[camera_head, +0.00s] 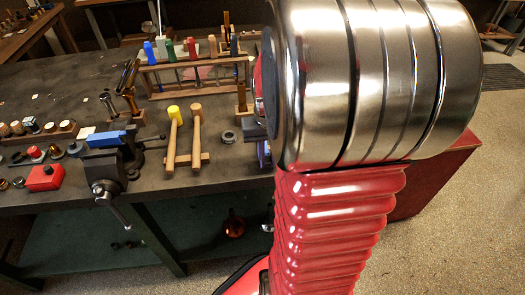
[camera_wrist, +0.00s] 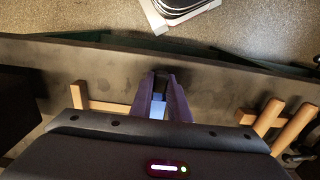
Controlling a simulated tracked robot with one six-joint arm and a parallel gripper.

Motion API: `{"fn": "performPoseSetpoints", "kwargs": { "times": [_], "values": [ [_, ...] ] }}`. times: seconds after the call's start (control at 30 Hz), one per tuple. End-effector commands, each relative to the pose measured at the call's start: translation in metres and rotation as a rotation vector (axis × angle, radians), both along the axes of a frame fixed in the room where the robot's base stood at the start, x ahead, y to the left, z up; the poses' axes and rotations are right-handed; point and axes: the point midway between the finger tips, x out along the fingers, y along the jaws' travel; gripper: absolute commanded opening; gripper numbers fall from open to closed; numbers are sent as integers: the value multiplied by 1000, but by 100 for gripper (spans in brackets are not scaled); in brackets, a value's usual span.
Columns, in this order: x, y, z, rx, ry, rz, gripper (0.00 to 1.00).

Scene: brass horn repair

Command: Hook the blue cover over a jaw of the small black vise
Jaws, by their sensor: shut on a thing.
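The small black vise (camera_head: 104,168) stands at the table's front edge, on the left in the head view. A blue strip (camera_head: 107,138) lies along the top of its jaws. In the wrist view, my gripper (camera_wrist: 161,77) is shut on a pale blue piece (camera_wrist: 158,109), apparently a blue cover, mostly hidden between the fingers. In the head view my arm hides most of the gripper; only a small bluish part shows beside it, well to the right of the vise. The gripper is above the table's edge zone.
Two mallets (camera_head: 173,139) on a wooden stand are between the vise and my arm. A tool rack (camera_head: 193,68) stands behind. A red box (camera_head: 44,177) and small parts lie left of the vise. A metal ring (camera_head: 228,137) lies right of the mallets.

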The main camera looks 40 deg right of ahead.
Motion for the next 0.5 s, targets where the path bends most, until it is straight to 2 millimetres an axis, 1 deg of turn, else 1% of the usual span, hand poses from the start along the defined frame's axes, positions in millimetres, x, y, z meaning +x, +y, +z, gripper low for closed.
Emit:
{"fn": "performPoseSetpoints", "kwargs": {
  "times": [0.37, 0.5],
  "values": [
    [0, 0, 0, 0, 0, 0, 0],
    [1, 0, 6, -2, -2, 0, 0]
  ]
}}
